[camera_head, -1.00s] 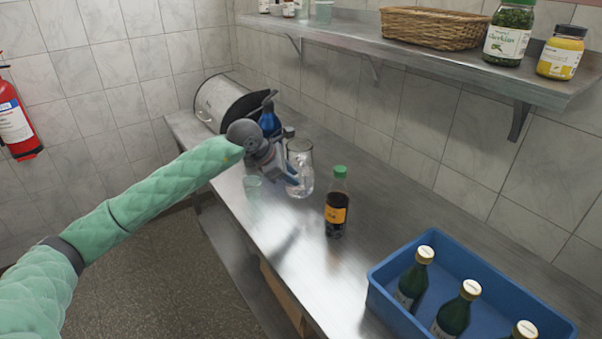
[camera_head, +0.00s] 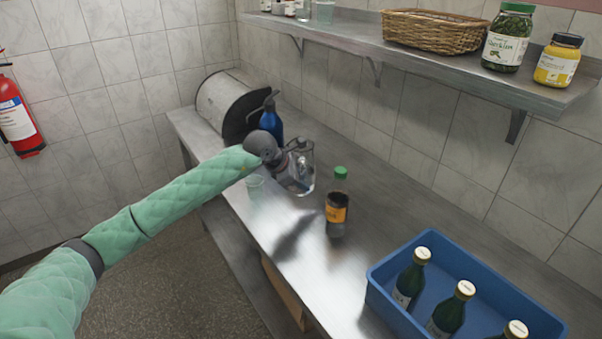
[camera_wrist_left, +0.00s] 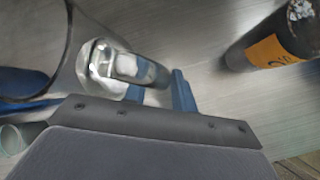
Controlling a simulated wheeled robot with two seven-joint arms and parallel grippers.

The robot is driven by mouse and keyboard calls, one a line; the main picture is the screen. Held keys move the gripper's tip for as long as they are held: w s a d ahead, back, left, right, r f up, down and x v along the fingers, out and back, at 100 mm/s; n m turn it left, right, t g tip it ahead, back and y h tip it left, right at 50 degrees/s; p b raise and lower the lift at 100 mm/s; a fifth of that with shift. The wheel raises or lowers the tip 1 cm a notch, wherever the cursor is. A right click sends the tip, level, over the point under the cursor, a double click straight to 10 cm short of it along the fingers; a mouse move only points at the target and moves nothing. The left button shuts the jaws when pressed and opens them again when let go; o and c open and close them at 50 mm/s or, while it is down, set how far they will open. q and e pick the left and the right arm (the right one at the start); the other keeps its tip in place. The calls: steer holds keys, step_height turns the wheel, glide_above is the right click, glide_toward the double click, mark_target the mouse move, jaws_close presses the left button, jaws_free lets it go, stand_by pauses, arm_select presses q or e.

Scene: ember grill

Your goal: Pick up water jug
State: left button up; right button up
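The clear glass water jug (camera_head: 305,178) stands on the steel counter in the head view, partly hidden by my left gripper. My left gripper (camera_head: 298,160) is at the jug's handle side. In the left wrist view its two blue fingers (camera_wrist_left: 160,92) are apart, with the handle's end at the gap. I cannot tell whether they press on it. My right gripper is not in view.
A dark bottle with a green cap (camera_head: 337,205) stands close right of the jug. A blue spray bottle (camera_head: 270,122) and a metal pot (camera_head: 218,103) are behind. A small clear cup (camera_head: 254,183) is left. A blue crate (camera_head: 470,272) holds green bottles. A shelf (camera_head: 480,82) hangs above.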

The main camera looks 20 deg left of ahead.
arm_select(q)
jaws_close()
steer(key=shift+f, duration=0.1)
stand_by(1.1)
